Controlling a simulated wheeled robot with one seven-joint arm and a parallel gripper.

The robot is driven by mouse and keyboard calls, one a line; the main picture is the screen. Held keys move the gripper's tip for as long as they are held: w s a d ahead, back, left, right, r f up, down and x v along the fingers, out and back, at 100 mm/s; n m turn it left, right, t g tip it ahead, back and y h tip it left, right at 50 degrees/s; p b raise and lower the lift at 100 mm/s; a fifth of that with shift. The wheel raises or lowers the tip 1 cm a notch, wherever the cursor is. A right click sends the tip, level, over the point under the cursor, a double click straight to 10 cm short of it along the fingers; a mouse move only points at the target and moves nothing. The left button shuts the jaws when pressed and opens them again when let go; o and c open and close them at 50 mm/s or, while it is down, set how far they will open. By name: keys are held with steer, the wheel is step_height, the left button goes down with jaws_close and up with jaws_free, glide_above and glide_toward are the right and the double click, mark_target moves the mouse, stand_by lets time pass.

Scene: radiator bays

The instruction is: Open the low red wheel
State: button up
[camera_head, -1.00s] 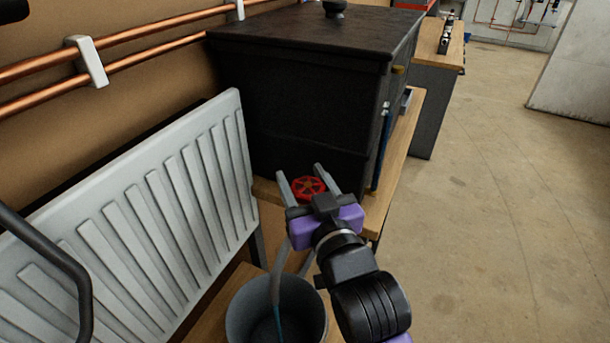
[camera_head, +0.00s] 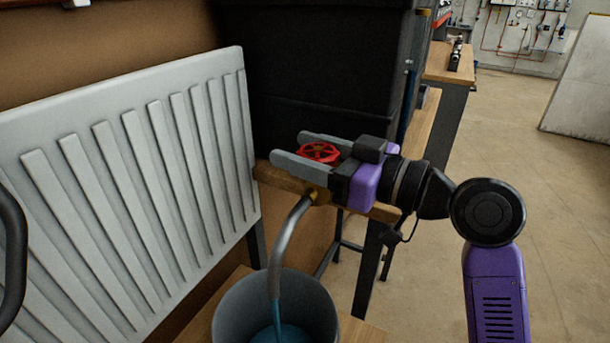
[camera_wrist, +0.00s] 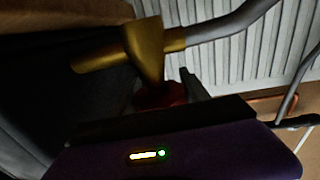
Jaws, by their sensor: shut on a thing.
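The low red wheel (camera_head: 319,152) sits between the two grey fingers of my gripper (camera_head: 312,152), which are shut on it from the right. In the wrist view the red wheel (camera_wrist: 160,95) is dim and mostly hidden behind the gripper's dark edge. It adjoins a brass valve body (camera_wrist: 145,45). A grey curved spout (camera_head: 290,240) runs from the brass fitting down into a grey bucket (camera_head: 232,305). Blue liquid (camera_head: 285,334) shows at the spout's end and in the bucket.
A white ribbed radiator (camera_head: 125,165) stands at the left. A black cabinet (camera_head: 325,75) rises just behind the wheel, on a wooden bench (camera_head: 272,177). Open floor (camera_head: 560,220) lies to the right.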

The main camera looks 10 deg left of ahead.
steer(key=shift+s+a+f+n+g+y+b, duration=0.15)
steer(key=shift+n+g+y+b, duration=0.15)
steer(key=shift+n+g+b, duration=0.45)
steer(key=shift+s+d+n+g+y+b, duration=0.1)
steer(key=shift+n+g+y+b, duration=0.3)
steer(key=shift+g+b, duration=0.5)
steer(key=shift+n+g, duration=0.25)
steer(key=shift+g, duration=0.2)
steer(key=o, duration=1.4)
steer(key=s+d, duration=0.1)
steer(key=d, duration=0.6)
steer(key=shift+s+d+b, duration=0.3)
steer(key=shift+b, duration=0.15)
